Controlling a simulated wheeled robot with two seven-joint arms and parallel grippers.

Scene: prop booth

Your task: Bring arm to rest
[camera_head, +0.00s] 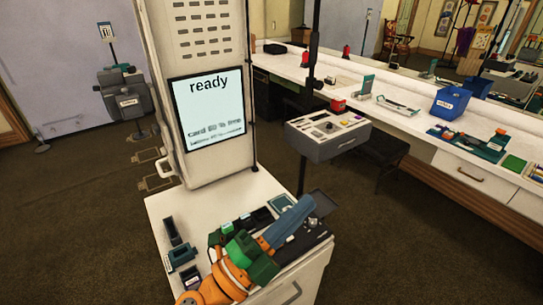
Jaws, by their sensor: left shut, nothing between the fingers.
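My left arm comes in from the bottom of the head view, in orange, green and blue. It reaches up and to the right over the top of a white cart. My left gripper (303,208) is at its blue far end, over the right part of the cart top. It is shut and holds nothing. The fingertips are small here, and their height above the cart top is hard to tell. My right gripper is not in view.
The white cart (160,208) carries small dark holders (182,254) and a tall panel with a screen (208,108) reading "ready". A grey tray stand (328,146) stands behind. A long white counter (420,122) holds a blue bin (450,103). Carpet (420,235) at right is clear.

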